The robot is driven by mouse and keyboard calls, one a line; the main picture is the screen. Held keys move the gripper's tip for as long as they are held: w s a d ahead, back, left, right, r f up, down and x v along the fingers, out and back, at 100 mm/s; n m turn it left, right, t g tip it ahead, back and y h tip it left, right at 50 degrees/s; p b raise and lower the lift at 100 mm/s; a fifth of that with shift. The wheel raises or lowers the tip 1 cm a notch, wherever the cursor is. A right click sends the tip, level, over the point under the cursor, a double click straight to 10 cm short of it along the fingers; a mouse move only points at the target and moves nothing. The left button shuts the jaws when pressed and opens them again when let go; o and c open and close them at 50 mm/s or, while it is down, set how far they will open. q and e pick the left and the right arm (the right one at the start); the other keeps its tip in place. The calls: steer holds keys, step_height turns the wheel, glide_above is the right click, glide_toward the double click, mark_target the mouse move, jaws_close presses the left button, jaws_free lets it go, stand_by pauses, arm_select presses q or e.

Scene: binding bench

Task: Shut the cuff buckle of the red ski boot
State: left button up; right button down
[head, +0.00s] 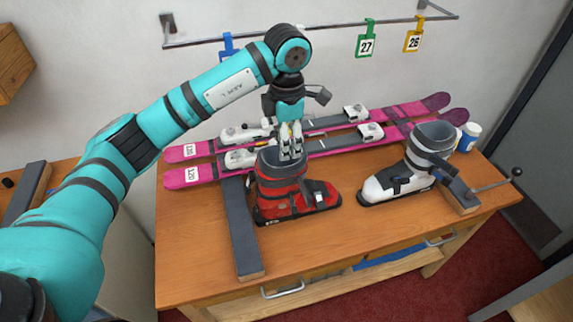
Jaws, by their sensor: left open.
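The red ski boot (279,193) stands upright on the wooden bench, left of the middle, with its toe to the right. A light buckle (320,198) shows on its lower front. My left gripper (291,156) is open and points down at the top of the boot's cuff, in front of part of it. I cannot tell whether its fingers touch the boot. The cuff buckle is not clear behind the fingers, and I cannot tell how its lever stands. My right gripper is not in view.
Pink skis (200,173) with bindings lie behind the boot. A white and grey boot (392,180) stands to the right, near a clamp with a handle (495,185). A dark bar (241,225) lies left of the red boot. The bench front (340,245) is clear.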

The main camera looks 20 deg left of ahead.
arm_select(q)
step_height(320, 180, down, 11)
steer(key=p, duration=0.3)
steer(key=shift+f, duration=0.1)
jaws_close()
stand_by(0.4)
